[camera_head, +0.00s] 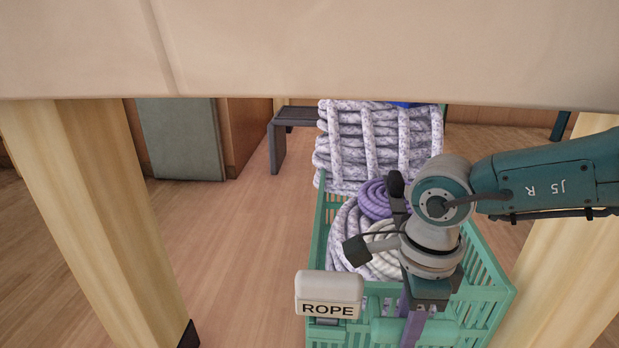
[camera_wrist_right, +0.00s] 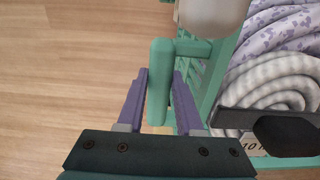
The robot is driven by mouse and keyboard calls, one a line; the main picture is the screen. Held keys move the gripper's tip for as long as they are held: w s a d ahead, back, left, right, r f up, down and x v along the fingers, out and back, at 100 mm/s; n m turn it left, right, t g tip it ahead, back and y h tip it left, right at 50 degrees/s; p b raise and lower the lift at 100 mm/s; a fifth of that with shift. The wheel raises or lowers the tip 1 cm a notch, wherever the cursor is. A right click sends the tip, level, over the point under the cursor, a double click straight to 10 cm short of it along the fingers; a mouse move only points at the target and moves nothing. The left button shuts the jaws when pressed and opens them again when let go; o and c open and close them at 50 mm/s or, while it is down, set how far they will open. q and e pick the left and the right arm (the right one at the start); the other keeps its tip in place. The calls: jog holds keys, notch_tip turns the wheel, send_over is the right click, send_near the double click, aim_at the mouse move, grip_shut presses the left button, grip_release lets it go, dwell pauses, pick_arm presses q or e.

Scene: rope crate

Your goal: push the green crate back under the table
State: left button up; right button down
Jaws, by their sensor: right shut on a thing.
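The green crate (camera_head: 488,300) stands on the wooden floor between the two pale wooden table legs, full of coiled ropes. A white tag reading ROPE (camera_head: 328,295) hangs on its near side. The table (camera_head: 300,50) crosses the top of the head view. My right gripper (camera_head: 412,325) reaches down to the crate's near side. In the right wrist view my right gripper (camera_wrist_right: 163,98) has its purple fingers on both sides of the crate's green handle (camera_wrist_right: 160,75), shut on it. My left gripper is not in view.
Table legs stand left (camera_head: 100,220) and right (camera_head: 570,250) of the crate. A large rope stack (camera_head: 375,150) rises at the crate's far end. A dark bench (camera_head: 285,130) and a grey-green panel (camera_head: 182,140) stand behind. The floor left of the crate is clear.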

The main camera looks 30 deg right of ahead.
jog(key=shift+d+f, duration=0.1)
dwell(0.3)
jog(key=c, duration=0.6)
grip_release()
jog(key=shift+o, duration=0.2)
